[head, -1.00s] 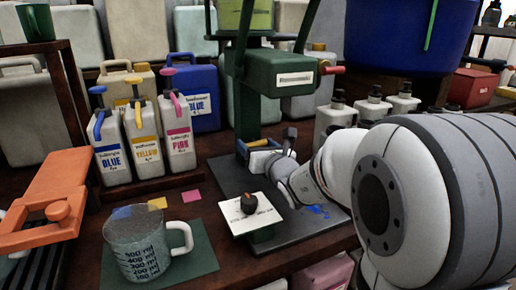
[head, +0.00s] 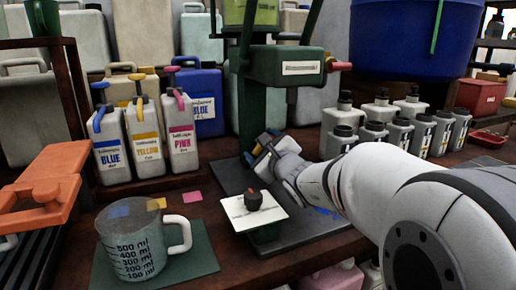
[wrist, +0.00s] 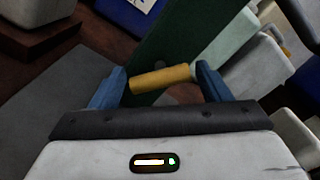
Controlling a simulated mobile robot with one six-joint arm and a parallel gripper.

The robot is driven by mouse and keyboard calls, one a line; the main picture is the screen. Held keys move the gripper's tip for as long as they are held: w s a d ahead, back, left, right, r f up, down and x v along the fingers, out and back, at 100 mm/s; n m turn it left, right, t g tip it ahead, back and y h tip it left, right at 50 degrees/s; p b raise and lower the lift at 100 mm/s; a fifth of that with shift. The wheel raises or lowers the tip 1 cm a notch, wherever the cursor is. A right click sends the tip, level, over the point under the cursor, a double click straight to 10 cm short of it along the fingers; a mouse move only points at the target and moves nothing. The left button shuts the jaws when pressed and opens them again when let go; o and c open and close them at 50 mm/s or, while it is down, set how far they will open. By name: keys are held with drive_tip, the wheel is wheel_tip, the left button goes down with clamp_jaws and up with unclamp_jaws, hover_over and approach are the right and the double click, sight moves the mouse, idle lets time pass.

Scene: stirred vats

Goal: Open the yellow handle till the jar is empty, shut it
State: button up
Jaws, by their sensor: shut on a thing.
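The yellow handle (wrist: 160,78) is a short yellow bar on the green stand (wrist: 162,45), between the blue fingertips of my gripper (wrist: 163,86) in the wrist view. My gripper (head: 261,147) is shut on it and tilted, and hides most of it in the head view. A yellow-green jar (head: 248,12) sits at the top of the green stand, cut off by the picture's edge. I cannot tell its level. A clear measuring jug (head: 138,240) with a white handle stands on a green mat (head: 205,245) at the front left.
A white plate with a dark knob (head: 235,212) stands in front of the stand. Blue, yellow and pink dye jugs (head: 145,140) stand to the left. An orange clamp-like object (head: 45,190) is at the far left. Small dark-capped bottles (head: 375,130) stand behind my arm.

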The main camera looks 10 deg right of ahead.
drive_tip(key=shift+n, duration=2.2)
drive_tip(key=o, duration=0.9)
drive_tip(key=shift+o, duration=0.2)
drive_tip(key=shift+s+d+p, duration=0.25)
drive_tip(key=shift+s+p, duration=0.1)
drive_tip(key=shift+s, duration=0.95)
drive_tip(key=shift+s+d+p, duration=0.25)
drive_tip(key=shift+s+p, duration=0.05)
drive_tip(key=shift+s, duration=0.95)
drive_tip(key=shift+s+d+p, duration=0.25)
drive_tip(key=shift+s+p, duration=0.1)
drive_tip(key=shift+s, duration=0.95)
